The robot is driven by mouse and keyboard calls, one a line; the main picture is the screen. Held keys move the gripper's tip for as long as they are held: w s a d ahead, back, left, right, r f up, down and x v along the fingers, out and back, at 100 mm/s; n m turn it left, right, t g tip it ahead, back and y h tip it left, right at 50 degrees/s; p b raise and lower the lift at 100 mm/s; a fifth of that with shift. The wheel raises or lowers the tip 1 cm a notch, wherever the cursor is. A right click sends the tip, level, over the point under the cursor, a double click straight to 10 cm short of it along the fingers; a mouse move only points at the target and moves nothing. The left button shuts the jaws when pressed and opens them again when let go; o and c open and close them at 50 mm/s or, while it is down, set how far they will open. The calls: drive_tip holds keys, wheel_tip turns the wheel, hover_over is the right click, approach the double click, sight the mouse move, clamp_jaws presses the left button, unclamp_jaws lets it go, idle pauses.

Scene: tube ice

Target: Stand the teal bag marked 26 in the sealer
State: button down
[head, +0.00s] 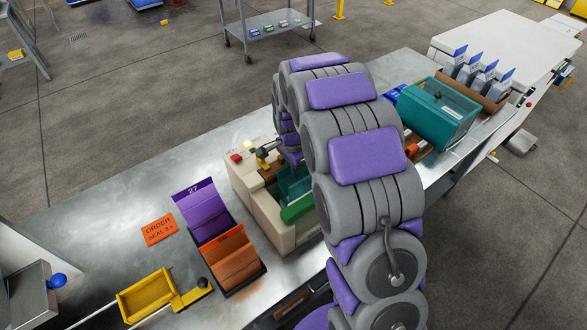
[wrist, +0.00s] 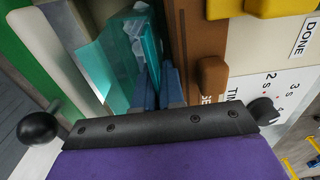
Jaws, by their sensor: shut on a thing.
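The teal bag (head: 293,184) is upright, partly inside the cream sealer (head: 250,200), behind the sealer's green front bar (head: 298,208). In the wrist view the teal bag (wrist: 117,72) is see-through, with pale pieces inside. My gripper (wrist: 159,80) has its blue fingers shut on the bag's edge, next to the sealer's brown bar (wrist: 188,60). In the head view my arm hides the fingertips and part of the sealer. The bag's number and whether its bottom rests on the sealer cannot be seen.
A purple bag marked 27 (head: 202,207) and an orange bag (head: 230,258) stand in a dark holder left of the sealer. A yellow tray (head: 146,296) lies in front.

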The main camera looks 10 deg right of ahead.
drive_tip(key=shift+a, duration=0.1)
drive_tip(key=c, duration=1.5)
unclamp_jaws()
drive_tip(key=shift+a, duration=0.2)
drive_tip(key=o, duration=0.3)
drive_tip(key=shift+d+r, duration=0.1)
drive_tip(key=shift+r, duration=0.05)
drive_tip(key=shift+o, duration=0.2)
drive_tip(key=shift+w, duration=0.1)
drive_tip(key=shift+w, duration=0.1)
drive_tip(key=c, duration=0.3)
